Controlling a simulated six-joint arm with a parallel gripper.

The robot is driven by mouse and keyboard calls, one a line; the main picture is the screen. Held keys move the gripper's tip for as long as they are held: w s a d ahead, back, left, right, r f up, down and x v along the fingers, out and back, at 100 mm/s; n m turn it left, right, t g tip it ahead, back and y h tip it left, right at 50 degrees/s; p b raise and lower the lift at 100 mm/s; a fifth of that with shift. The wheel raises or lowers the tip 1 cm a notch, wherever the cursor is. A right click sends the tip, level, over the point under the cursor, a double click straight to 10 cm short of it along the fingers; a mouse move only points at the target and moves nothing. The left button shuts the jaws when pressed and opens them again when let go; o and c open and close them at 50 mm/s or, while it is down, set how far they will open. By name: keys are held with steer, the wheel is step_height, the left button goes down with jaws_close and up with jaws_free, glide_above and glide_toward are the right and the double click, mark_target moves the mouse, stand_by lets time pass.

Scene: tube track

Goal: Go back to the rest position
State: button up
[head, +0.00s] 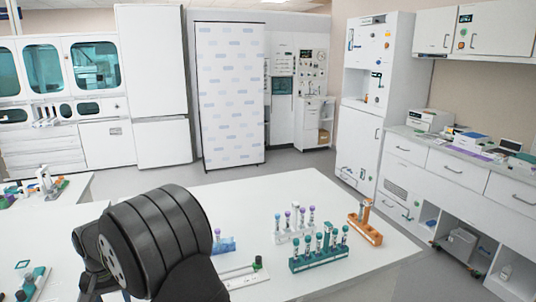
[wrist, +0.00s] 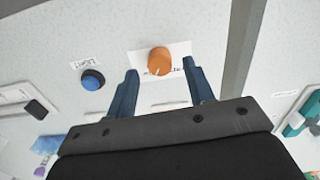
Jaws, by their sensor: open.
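My gripper (wrist: 160,67) is open, with its two dark blue fingers apart in the wrist view. An orange knob (wrist: 159,60) on a white label shows between and just beyond the fingertips. I cannot tell whether the fingers touch it; nothing is seen held. In the head view my dark arm fills the lower left foreground, and the gripper itself is hidden or out of view there.
A blue button (wrist: 92,79) lies left of the knob. On the white table (head: 290,188) stand a teal tube rack (head: 321,260), a white rack (head: 294,234), an orange rack (head: 366,231) and a blue rack (head: 224,246). The table's back part is clear.

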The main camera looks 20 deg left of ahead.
steer(key=shift+f, duration=1.2)
steer(key=shift+r, duration=0.1)
step_height(320, 180, up, 18)
step_height(320, 180, down, 18)
steer(key=shift+f, duration=0.1)
steer(key=shift+n, duration=0.3)
steer(key=n, duration=0.6)
steer(key=shift+n, duration=0.4)
steer(key=n, duration=0.6)
steer(key=shift+n, duration=0.4)
